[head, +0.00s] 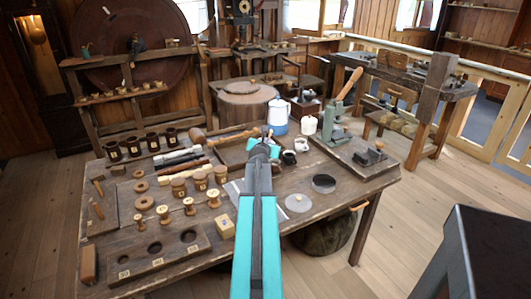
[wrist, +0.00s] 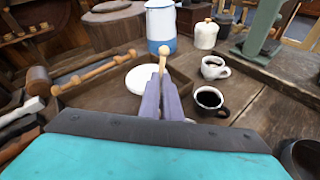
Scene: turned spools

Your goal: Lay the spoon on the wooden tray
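A light wooden spoon (wrist: 163,58) stands upright between my fingertips in the wrist view, its rounded end up. My gripper (wrist: 163,92) looks shut on it; the spoon's lower part is hidden between the fingers. In the head view, my gripper (head: 264,146) is over the table at the right side of the wooden tray (head: 232,153), and the arm hides part of that area. The tray is dark with a low rim and also shows in the wrist view (wrist: 104,92). A white round plate (wrist: 142,79) lies in it, partly behind my fingers.
A black cup (wrist: 209,101) and a white cup (wrist: 214,68) stand right of my gripper. A blue and white canister (head: 278,115) and white jar (head: 309,125) stand behind. Spools (head: 189,206) fill the table's left.

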